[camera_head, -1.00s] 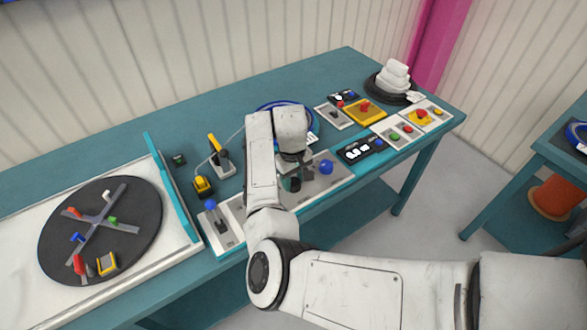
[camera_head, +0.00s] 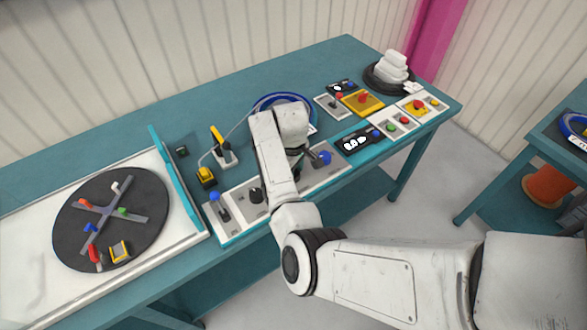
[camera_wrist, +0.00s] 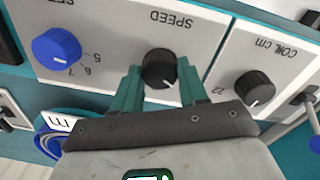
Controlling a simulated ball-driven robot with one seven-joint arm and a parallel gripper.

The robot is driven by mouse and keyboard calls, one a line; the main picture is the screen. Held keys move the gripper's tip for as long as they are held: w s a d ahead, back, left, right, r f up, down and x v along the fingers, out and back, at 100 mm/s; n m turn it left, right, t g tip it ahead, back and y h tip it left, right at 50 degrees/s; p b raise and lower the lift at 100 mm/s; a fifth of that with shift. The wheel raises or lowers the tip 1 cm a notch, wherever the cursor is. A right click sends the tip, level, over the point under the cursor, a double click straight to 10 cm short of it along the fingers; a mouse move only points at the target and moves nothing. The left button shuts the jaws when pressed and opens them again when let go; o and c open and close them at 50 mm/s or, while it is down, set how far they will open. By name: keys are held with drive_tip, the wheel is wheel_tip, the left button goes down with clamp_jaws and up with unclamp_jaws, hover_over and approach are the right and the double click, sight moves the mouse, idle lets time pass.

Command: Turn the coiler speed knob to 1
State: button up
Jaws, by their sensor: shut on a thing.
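The black speed knob (camera_wrist: 159,66), under the upside-down label SPEED, sits on a light grey panel in the wrist view. My gripper (camera_wrist: 158,77) has its two teal fingers on either side of the knob, shut on it. The numbers around this knob are hidden by the fingers, so its setting cannot be read. In the head view my arm hides the knob and the fingertips above the grey control panel (camera_head: 235,201).
A black COIL cm knob (camera_wrist: 254,88) is close right of the fingers in the wrist view, and a blue knob (camera_wrist: 56,48) is to the left. A blue-topped lever (camera_head: 218,203) stands at the panel's left end in the head view. A dark turntable (camera_head: 75,240) is further left.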

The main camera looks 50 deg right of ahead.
drive_tip(key=shift+w, duration=0.1)
drive_tip(key=o, duration=1.1)
drive_tip(key=shift+c, duration=0.2)
wheel_tip(320, 180, up, 11)
drive_tip(key=b, duration=0.1)
drive_tip(key=shift+a, duration=0.25)
drive_tip(key=shift+f, duration=0.15)
drive_tip(key=s+f+m+h+b, duration=0.1)
drive_tip(key=s+f, duration=0.2)
drive_tip(key=s, duration=0.3)
drive_tip(key=s+f+h, duration=0.1)
drive_tip(key=s+f, duration=0.3)
drive_tip(key=s, duration=0.2)
drive_tip(key=s+a+f+m+t+y+b, duration=0.1)
drive_tip(key=s+a+f+y, duration=0.1)
drive_tip(key=s+a, duration=1.2)
drive_tip(key=shift+s+a+f, duration=0.2)
drive_tip(key=shift+a+f, duration=0.05)
drive_tip(key=shift+f, duration=0.6)
